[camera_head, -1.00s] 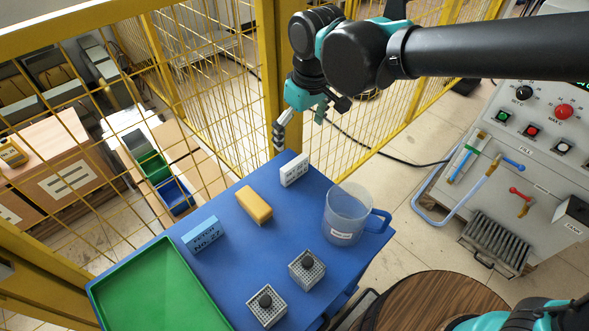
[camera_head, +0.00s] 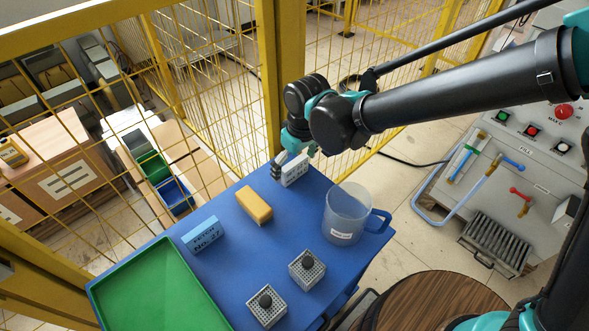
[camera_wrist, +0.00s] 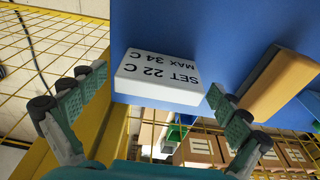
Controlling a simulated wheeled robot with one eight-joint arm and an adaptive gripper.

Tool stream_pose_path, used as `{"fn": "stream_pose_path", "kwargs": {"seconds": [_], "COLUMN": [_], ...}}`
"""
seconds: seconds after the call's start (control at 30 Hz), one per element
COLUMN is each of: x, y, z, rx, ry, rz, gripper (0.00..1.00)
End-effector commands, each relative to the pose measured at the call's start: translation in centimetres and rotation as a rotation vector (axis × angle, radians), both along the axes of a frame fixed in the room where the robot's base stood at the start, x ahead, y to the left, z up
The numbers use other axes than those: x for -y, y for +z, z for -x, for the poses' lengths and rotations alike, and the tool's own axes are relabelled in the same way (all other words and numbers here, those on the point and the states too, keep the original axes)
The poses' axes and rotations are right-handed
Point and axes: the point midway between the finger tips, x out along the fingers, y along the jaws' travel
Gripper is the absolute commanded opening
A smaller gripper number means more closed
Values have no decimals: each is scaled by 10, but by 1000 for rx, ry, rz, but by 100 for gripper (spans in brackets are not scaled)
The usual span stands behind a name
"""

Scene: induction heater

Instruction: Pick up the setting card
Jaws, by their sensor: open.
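The setting card (camera_head: 294,170) is a small white block standing near the far edge of the blue table. In the wrist view the card (camera_wrist: 158,78) shows black text reading "SET 22 C" and "MAX 34 C", upside down. My gripper (camera_head: 293,165) is at the card in the head view. In the wrist view my gripper (camera_wrist: 158,100) is open, with one finger on each side of the card. A gap shows between the card and the left finger; the right finger is close to its end. I cannot tell whether that finger touches it.
The blue table (camera_head: 270,225) also bears a yellow block (camera_head: 254,206), a blue labelled block (camera_head: 203,234), a clear jug (camera_head: 346,213), two perforated blocks (camera_head: 267,305) with dark knobs and a green tray (camera_head: 160,290). A yellow mesh fence (camera_head: 215,85) stands behind the table.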

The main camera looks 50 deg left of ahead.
Motion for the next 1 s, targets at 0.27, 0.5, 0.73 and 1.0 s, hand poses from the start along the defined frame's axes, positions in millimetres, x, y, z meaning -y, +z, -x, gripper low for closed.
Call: {"fn": "stream_pose_path", "kwargs": {"seconds": [0.27, 0.5, 0.73, 1.0], "x": [0, 0, 0, 0], "y": [-4, -4, -4, -2], "z": [0, 0, 0, 0], "rx": [0, 0, 0, 0], "ry": [0, 0, 0, 0], "rz": [0, 0, 0, 0], "gripper": [100, 71, 48, 48]}}
